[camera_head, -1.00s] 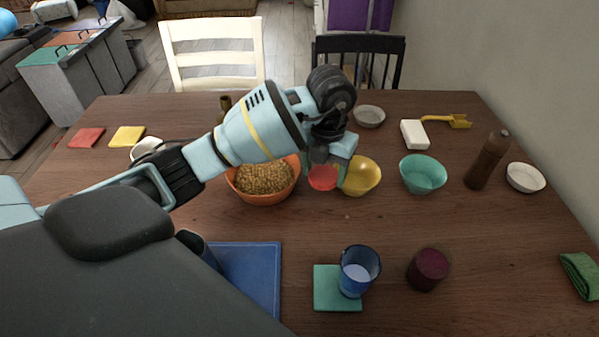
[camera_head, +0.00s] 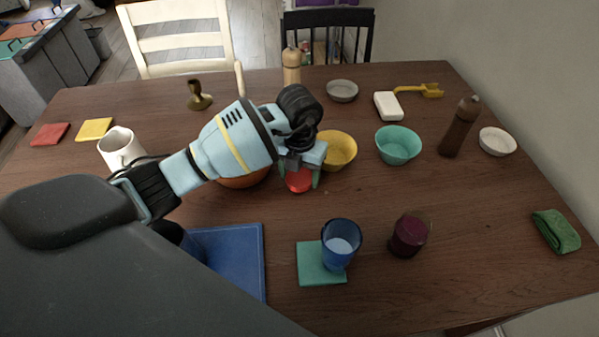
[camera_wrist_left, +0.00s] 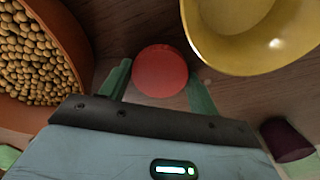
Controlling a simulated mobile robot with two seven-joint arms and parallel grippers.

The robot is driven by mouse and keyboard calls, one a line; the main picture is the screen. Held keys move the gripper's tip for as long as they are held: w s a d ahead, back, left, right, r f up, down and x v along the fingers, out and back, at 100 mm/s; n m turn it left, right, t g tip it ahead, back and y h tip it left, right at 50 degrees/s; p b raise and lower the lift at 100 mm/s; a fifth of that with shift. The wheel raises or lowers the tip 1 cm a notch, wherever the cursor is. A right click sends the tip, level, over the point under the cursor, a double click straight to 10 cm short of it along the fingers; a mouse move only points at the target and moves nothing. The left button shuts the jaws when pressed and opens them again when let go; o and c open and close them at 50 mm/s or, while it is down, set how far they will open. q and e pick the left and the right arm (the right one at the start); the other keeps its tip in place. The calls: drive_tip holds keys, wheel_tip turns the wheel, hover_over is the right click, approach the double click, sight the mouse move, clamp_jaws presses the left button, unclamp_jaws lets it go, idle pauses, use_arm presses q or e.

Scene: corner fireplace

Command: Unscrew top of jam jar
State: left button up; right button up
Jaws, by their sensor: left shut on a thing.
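My left gripper (camera_head: 300,180) points down over the middle of the table, its two green fingers shut on a round red lid (camera_head: 298,180). In the left wrist view the red lid (camera_wrist_left: 160,71) shows as a flat red disc between the fingertips. I cannot tell from these views whether a jar body is under it. The lid is just in front of the yellow bowl (camera_head: 338,150) and right of the orange bowl (camera_head: 243,181), which my arm mostly hides. My right gripper is not in view.
A blue cup (camera_head: 341,245) on a teal square (camera_head: 322,276), a dark red cylinder (camera_head: 409,236) and a blue mat (camera_head: 232,260) are nearer me. A teal bowl (camera_head: 398,146) and brown bottle (camera_head: 459,127) stand right. A white mug (camera_head: 121,150) stands left. The right front tabletop is mostly clear.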

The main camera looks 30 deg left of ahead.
sight(299, 177)
use_arm(q)
drive_tip(key=shift+f, duration=0.15)
drive_tip(key=o, duration=1.1)
wheel_tip(299, 177, up, 12)
drive_tip(key=shift+r+p, duration=0.2)
drive_tip(key=shift+p, duration=0.25)
